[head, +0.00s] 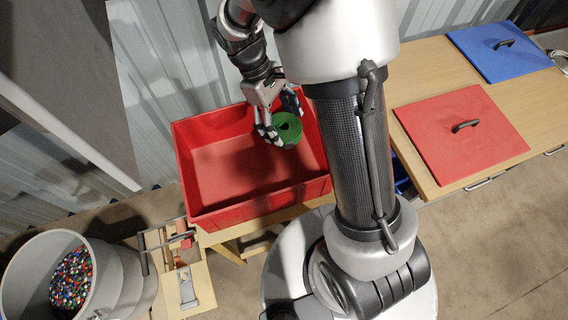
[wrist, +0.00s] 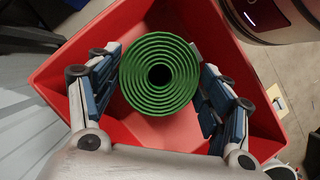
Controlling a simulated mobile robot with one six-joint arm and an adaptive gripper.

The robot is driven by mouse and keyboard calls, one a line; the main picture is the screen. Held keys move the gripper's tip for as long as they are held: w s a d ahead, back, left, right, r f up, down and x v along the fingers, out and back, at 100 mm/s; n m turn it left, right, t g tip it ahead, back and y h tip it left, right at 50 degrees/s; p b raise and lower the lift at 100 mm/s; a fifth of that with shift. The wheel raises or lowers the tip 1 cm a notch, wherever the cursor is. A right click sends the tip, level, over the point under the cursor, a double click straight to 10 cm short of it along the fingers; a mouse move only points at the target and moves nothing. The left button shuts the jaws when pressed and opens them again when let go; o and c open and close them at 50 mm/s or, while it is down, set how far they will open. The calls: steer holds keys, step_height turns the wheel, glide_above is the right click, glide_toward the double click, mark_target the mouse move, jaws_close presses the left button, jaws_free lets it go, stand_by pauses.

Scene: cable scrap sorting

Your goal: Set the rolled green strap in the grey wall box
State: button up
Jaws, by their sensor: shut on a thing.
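The rolled green strap (head: 289,128) is a tight spiral coil with a dark hole in its middle. My gripper (head: 279,124) is shut on it, with the fingers on either side. In the wrist view the strap (wrist: 150,100) sits between the blue-padded fingers of my gripper (wrist: 158,80), its coiled face toward the camera. The strap is over the right part of the red crate (head: 250,207); whether it touches the crate cannot be told. I do not make out a grey wall box in either view.
The red crate stands on a wooden stand, its floor otherwise bare where visible. A grey bin (head: 22,270) of coloured granules is at lower left. A wooden table (head: 423,75) at right carries a red lid (head: 480,150) and a blue lid (head: 500,58) with black handles. Corrugated wall stands behind.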

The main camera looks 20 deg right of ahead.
steer(key=shift+f, duration=0.1)
step_height(320, 180, down, 19)
steer(key=b, duration=0.5)
steer(key=shift+f+b, duration=0.2)
steer(key=shift+b, duration=0.2)
steer(key=shift+f, duration=0.2)
steer(key=o, duration=1.2)
